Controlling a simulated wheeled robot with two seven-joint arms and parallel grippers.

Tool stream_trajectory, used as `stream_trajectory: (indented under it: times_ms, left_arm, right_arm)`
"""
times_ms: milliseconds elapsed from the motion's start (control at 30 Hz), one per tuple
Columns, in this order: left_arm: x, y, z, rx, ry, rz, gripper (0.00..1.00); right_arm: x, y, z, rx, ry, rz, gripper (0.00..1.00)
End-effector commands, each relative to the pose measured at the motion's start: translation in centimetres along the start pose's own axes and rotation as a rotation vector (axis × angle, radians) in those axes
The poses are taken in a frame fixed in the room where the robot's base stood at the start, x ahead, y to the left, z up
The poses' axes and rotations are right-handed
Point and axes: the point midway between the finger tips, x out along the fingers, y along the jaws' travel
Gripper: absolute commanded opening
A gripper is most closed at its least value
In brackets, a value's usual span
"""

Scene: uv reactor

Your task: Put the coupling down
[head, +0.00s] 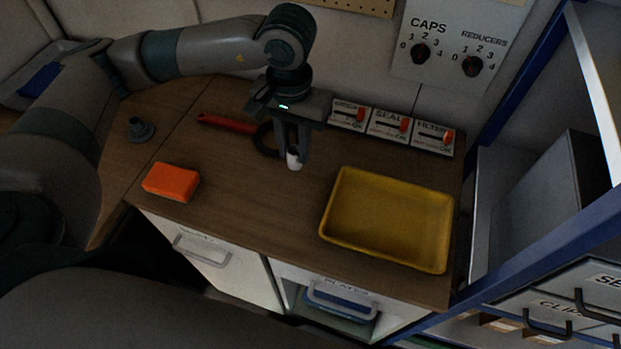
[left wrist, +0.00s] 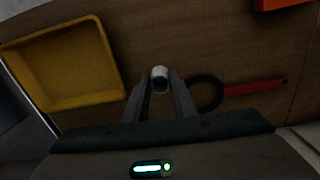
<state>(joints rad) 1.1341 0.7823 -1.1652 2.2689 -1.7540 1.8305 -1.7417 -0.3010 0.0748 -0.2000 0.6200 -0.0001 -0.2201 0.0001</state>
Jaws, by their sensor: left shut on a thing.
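The coupling is a small pale cylinder (head: 293,158) held between the fingertips of my left gripper (head: 292,154). It also shows in the left wrist view (left wrist: 159,76), between the two finger ends of the left gripper (left wrist: 160,88), with a dark opening at its near end. In the head view it is over the wooden worktop (head: 240,205), left of the yellow tray. Whether it touches the wood, I cannot tell. My right gripper is not in view.
A yellow tray (head: 386,220) stands at the right. A red-handled tool (head: 228,123) with a dark ring lies behind the gripper. An orange block (head: 171,182) lies at the front left, and a grey flanged part (head: 141,130) at the left. Labelled switch boxes (head: 391,126) line the back.

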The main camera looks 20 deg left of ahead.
Motion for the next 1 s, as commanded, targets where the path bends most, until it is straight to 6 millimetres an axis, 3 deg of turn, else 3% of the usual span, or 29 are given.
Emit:
stream_trajectory:
  times_ms: [367,533,733,1000]
  left_arm:
    - [0.0,0.0,0.0,0.000,0.000,0.000,0.03]
    - [-0.2,1.0,0.2,-0.002,-0.002,0.005,0.03]
    - [-1.0,4.3,1.0,-0.012,-0.006,0.017,0.03]
    - [-3.0,10.0,3.5,-0.034,-0.009,0.018,0.03]
  right_arm:
    - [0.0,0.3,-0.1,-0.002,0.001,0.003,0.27]
    - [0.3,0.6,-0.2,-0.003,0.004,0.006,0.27]
    - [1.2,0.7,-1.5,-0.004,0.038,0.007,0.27]
    - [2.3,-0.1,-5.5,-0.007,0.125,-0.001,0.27]
